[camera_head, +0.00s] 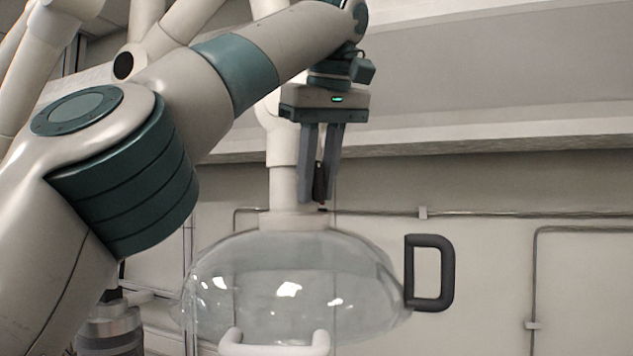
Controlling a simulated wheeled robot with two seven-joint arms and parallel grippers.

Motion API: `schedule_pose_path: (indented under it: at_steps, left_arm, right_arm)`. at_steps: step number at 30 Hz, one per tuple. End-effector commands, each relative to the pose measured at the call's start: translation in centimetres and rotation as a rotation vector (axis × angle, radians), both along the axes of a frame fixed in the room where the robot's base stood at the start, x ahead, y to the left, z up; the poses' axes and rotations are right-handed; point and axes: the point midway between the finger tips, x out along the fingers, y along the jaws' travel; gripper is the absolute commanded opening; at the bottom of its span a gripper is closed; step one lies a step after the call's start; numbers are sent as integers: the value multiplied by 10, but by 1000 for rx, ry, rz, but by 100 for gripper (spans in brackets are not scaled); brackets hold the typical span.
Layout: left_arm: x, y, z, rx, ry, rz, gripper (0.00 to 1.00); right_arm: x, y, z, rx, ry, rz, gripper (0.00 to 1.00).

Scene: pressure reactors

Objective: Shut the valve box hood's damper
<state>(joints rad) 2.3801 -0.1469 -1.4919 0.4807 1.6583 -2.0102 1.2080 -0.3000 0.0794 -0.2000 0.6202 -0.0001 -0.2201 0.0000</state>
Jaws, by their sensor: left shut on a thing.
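The hood is a clear dome (290,285) in the lower middle of the head view, hanging below a pale vertical duct (284,187). My left gripper (318,195) points down just above the dome's collar, in front of the duct's right side. Its fingers are shut on a small dark piece, which looks like the damper's lever (320,183). The lever's base and the damper inside the duct are hidden. My right gripper is out of view.
A black D-shaped handle (446,273) sticks out at the dome's right, and a white handle (275,346) is at its front. A thin pipe (480,215) runs along the wall behind. My left arm covers the left side.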

Motion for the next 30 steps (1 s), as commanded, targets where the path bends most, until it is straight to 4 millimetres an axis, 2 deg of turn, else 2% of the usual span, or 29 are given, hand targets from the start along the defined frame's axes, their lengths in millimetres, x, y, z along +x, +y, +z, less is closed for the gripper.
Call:
schedule_pose_path:
  at_steps: [1, 2, 3, 20, 30]
  left_arm:
    - [0, 0, -1, 1, 1, -1, 0]
    - [0, 0, -1, 1, 1, -1, 26]
    - [0, 0, -1, 0, 1, -1, 34]
    - [-1, -1, 3, 1, 1, 0, 34]
    - [-10, -3, 10, 2, -3, -2, 34]
  right_arm:
    - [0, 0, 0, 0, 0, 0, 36]
    - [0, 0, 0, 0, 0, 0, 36]
    - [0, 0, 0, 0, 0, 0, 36]
    - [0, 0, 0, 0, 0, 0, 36]
    - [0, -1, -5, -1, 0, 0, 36]
